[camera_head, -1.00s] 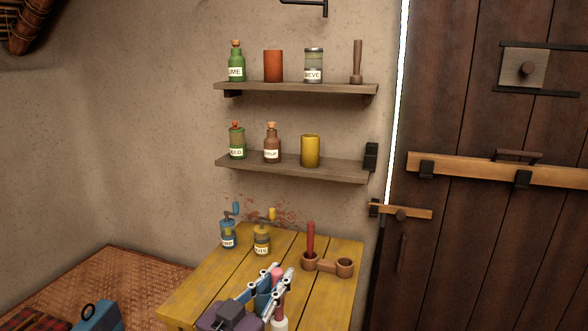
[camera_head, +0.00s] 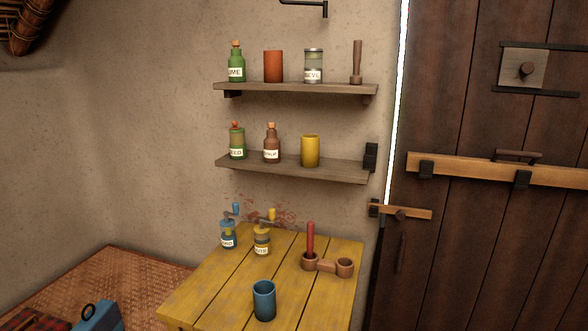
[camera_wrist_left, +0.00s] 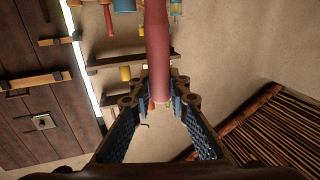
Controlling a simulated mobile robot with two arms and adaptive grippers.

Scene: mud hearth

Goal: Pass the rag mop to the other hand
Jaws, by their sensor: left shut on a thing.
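My left gripper (camera_wrist_left: 161,98) shows in the left wrist view, shut on a smooth pinkish-red handle (camera_wrist_left: 158,45), which I take to be the rag mop's. The handle runs from between the fingertips up to the top edge of the picture; its far end is cut off, and no rag head shows there. In the head view neither gripper nor the held mop is in sight. My right gripper shows in no view.
A blue cup (camera_head: 264,300) stands on the yellow table (camera_head: 212,288). Behind it are two small grinders (camera_head: 228,233) and a wooden holder (camera_head: 327,266) with an upright red handle (camera_head: 310,238). Shelves (camera_head: 300,171) with jars hang above; a barred wooden door (camera_head: 470,230) is at right.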

